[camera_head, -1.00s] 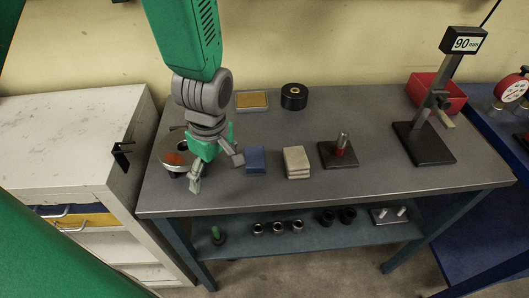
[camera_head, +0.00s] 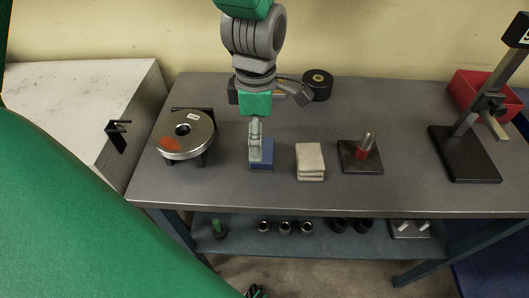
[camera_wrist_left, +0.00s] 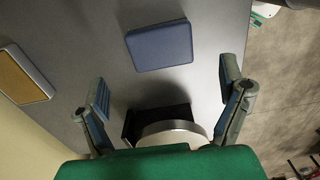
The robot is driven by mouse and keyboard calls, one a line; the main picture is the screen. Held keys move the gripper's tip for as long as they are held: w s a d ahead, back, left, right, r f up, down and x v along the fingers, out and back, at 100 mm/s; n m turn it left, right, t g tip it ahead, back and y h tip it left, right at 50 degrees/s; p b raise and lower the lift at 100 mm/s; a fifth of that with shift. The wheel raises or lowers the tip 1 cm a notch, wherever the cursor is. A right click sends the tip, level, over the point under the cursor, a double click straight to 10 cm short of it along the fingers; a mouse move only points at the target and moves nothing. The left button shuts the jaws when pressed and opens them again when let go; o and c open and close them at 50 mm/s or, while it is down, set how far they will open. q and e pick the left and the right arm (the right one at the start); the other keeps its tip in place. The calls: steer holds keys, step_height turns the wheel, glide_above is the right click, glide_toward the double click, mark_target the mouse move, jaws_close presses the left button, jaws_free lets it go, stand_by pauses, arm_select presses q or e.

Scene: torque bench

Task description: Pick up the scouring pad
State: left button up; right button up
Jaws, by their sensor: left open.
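The blue square pad, which I take to be the scouring pad (camera_head: 263,160), lies flat on the grey bench (camera_head: 230,190), left of a beige folded stack. My left gripper (camera_head: 262,115) hangs above and just behind it, and one finger covers part of the pad in the head view. In the left wrist view the whole pad (camera_wrist_left: 160,46) shows ahead of the open, empty fingers (camera_wrist_left: 164,80), apart from them. My right gripper is not clearly in view.
A round metal device (camera_head: 186,138) stands left of the pad. The beige stack (camera_head: 310,160) is close on its right, then a red-collared post (camera_head: 363,148). A black roll (camera_head: 317,84) is behind. A gauge stand (camera_head: 467,150) and red bin (camera_head: 480,95) are farther right.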

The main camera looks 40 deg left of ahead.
mark_target(263, 149)
arm_select(q)
steer(key=shift+w+d+f+b, duration=0.1)
steer(key=shift+d+f+b, duration=0.15)
steer(key=shift+f, duration=1.1)
steer(key=shift+w+d+f+b, duration=0.1)
steer(key=shift+d+f, duration=0.1)
steer(key=shift+f, duration=1.15)
steer(key=shift+s+r, duration=0.1)
steer(key=shift+c, duration=1.3)
steer(key=c, duration=1)
